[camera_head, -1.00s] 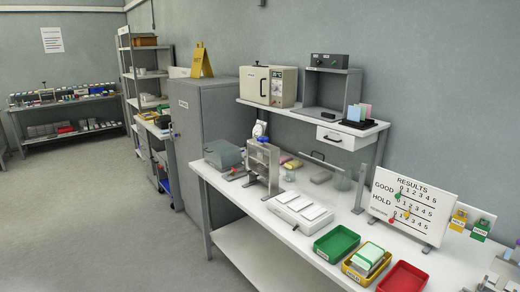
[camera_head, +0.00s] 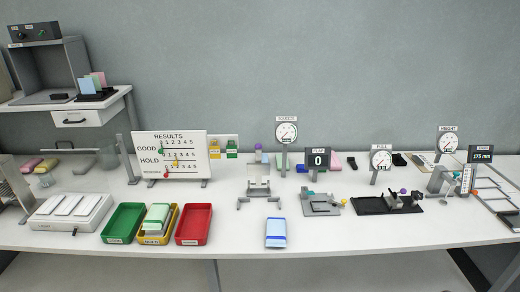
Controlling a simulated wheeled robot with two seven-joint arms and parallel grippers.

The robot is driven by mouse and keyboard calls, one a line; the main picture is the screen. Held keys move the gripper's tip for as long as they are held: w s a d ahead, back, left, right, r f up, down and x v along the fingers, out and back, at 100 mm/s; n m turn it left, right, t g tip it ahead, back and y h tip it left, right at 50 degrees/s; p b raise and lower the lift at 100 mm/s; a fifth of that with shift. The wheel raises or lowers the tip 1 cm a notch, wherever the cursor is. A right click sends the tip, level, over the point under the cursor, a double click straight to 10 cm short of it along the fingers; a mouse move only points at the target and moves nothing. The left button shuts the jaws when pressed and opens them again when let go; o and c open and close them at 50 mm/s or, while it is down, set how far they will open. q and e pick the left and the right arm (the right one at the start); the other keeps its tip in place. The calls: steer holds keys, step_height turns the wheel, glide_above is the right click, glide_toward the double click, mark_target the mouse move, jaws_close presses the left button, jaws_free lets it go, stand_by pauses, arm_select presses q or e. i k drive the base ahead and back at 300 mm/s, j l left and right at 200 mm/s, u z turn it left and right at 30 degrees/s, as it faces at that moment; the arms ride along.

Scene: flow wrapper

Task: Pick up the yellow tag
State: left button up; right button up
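A yellow tag (camera_head: 215,150) hangs on a small white panel just right of the results board, at the back of the bench. A green tag (camera_head: 232,150) hangs beside it on the right. The print on the tags is too small to read. Neither of my grippers shows in this view.
The results board (camera_head: 170,156) stands left of the tags. Green (camera_head: 110,238), yellow (camera_head: 146,240) and red (camera_head: 208,224) trays sit in front of it. A small metal stand (camera_head: 259,190) and a blue-white packet (camera_head: 276,232) are to the right. Bare bench (camera_head: 226,200) lies before the tags.

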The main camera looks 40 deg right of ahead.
mark_target(216, 154)
steer(key=i+j+z, duration=0.15)
steer(key=z, duration=0.2)
steer(key=i+j+z, duration=0.2)
steer(key=z, duration=0.2)
steer(key=i+j+z, duration=0.2)
steer(key=z, duration=0.15)
steer(key=j, duration=0.1)
